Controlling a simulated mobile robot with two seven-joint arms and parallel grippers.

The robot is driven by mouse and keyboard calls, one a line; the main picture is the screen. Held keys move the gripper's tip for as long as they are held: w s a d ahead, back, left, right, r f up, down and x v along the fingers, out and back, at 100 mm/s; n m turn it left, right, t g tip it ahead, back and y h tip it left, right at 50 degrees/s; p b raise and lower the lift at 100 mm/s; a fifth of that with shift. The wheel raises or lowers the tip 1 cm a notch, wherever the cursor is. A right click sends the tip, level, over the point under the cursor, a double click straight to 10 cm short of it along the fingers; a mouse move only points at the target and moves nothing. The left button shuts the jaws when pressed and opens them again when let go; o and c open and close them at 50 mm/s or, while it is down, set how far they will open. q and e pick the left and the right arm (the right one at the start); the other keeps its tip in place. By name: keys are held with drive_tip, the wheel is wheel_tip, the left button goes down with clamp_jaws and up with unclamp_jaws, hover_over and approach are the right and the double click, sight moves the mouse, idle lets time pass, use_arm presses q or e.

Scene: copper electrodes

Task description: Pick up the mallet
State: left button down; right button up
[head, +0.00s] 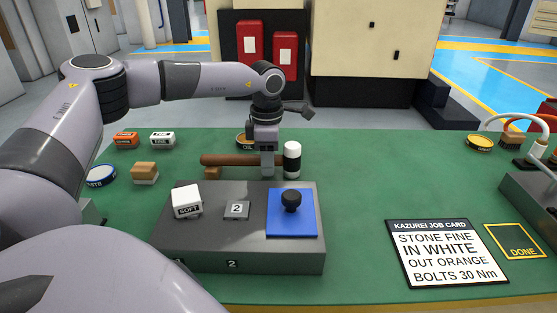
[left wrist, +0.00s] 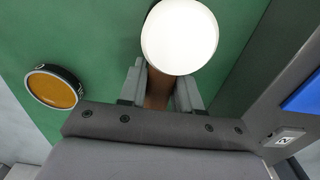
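The mallet has a brown wooden handle (head: 229,160) lying level and a white and black head (head: 292,160) standing upright at its right end. My left gripper (head: 267,166) points down across the handle, just left of the head. In the left wrist view the mallet's white head face (left wrist: 180,37) covers part of the scene. Below it, my left gripper's fingers (left wrist: 160,90) lie against both sides of the brown handle, with no gap visible. The handle's left part is above a small wooden block (head: 212,173). My right gripper is not in view.
A yellow-topped tin (left wrist: 53,88) is near the gripper. A brush (head: 145,172) lies left.

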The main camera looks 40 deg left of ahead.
use_arm(q)
drive_tip(key=shift+r, duration=0.15)
wheel_tip(320, 180, up, 20)
idle(0.7)
drive_tip(key=c, duration=1.7)
unclamp_jaws()
clamp_jaws()
